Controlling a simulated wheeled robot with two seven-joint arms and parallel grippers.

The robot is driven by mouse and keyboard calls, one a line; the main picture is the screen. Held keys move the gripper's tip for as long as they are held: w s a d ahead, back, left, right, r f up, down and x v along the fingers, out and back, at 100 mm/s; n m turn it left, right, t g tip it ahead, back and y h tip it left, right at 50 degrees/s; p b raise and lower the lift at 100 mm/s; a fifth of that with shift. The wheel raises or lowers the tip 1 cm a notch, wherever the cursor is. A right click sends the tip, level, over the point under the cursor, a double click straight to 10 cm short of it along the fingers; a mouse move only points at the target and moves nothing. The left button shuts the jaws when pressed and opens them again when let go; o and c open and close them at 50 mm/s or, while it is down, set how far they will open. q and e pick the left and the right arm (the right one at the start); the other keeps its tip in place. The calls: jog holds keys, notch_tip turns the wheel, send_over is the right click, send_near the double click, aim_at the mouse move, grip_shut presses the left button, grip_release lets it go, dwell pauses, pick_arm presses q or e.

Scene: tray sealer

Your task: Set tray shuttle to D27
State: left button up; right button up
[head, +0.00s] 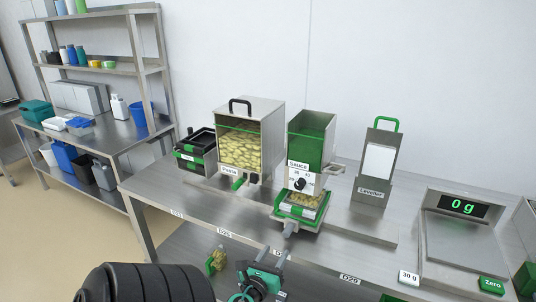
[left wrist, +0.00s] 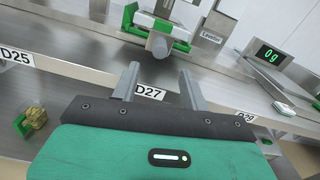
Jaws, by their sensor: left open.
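The tray shuttle (head: 283,216) sits on the bench rail under the sauce dispenser (head: 312,140), carrying a green-rimmed tray (head: 322,208) with pasta in it. Its grey handle (head: 290,229) sticks out toward the front edge and also shows in the left wrist view (left wrist: 159,44). The D27 label (left wrist: 150,93) is on the bench's front edge, below the handle; in the head view it is partly hidden by my gripper. My left gripper (head: 276,256) is open and empty in front of that edge, its fingers (left wrist: 158,86) apart and short of the handle. My right gripper is out of view.
Labels D25 (head: 224,233) and D29 (head: 349,279) flank D27. The pasta dispenser (head: 250,140) stands left, the leveller (head: 372,180) and scale (head: 462,250) reading 0 g right. A small pasta-filled green item (head: 217,259) lies below the bench top.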

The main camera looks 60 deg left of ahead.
pick_arm(q)
jog(key=shift+b+v, duration=0.4)
jog(key=shift+v, duration=1.65)
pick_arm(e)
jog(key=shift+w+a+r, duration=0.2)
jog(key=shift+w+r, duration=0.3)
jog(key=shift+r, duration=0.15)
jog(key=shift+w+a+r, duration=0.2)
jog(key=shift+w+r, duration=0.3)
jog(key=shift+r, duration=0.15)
